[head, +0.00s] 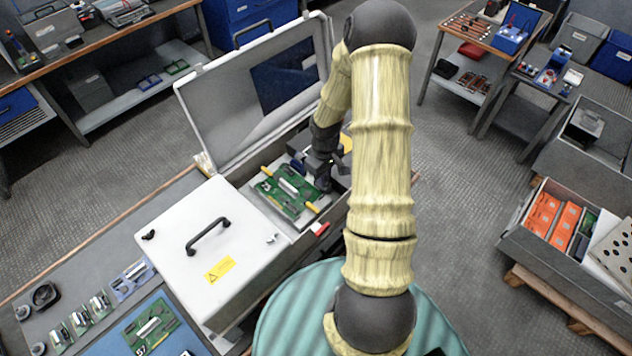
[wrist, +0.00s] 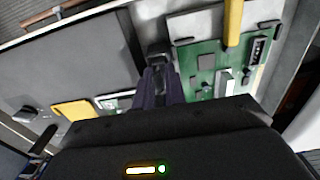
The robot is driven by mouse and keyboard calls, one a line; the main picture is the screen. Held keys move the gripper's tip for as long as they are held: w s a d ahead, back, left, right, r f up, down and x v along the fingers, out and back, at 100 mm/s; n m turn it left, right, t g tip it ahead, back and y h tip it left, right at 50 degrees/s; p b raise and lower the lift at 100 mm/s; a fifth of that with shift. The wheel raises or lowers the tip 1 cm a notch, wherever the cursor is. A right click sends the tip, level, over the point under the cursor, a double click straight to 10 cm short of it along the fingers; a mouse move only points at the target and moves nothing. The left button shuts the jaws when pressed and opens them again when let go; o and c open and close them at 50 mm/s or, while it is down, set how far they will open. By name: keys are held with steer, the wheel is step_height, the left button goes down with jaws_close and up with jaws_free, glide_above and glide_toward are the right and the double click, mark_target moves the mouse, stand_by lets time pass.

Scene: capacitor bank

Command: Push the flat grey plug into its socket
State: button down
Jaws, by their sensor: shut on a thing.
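My gripper (head: 322,166) is inside the open case, at the right edge of a green circuit board (head: 270,190). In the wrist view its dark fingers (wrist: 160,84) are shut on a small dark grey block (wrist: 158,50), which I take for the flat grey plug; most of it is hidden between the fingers. The green board (wrist: 207,78) lies just right of the fingers there, with a pale block and a dark slotted part (wrist: 258,50) on it. I cannot tell which part is the socket, nor whether the plug touches it.
The case's raised lid (head: 225,105) stands behind the board, and a white cover with a black handle (head: 207,236) lies left of it. Yellow clips (head: 312,207) hold the board's edges. A red piece (head: 319,229) sits on the case's front rim.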

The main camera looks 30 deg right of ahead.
steer(key=shift+r+p, duration=1.7)
steer(key=shift+r, duration=0.35)
steer(key=shift+a+f, duration=0.1)
steer(key=shift+a, duration=0.05)
steer(key=shift+s+a+b, duration=0.7)
steer(key=shift+a+b, duration=0.05)
steer(key=shift+a, duration=1.15)
steer(key=shift+s+a+b, duration=0.7)
steer(key=shift+a+b, duration=0.1)
steer(key=shift+a, duration=1.1)
steer(key=shift+s+a+b, duration=0.7)
steer(key=shift+a+b, duration=0.05)
steer(key=shift+a, duration=1.15)
steer(key=shift+f+b, duration=1.25)
steer(key=shift+f, duration=0.25)
steer(key=c, duration=1.4)
jaws_free()
steer(key=shift+o, duration=0.2)
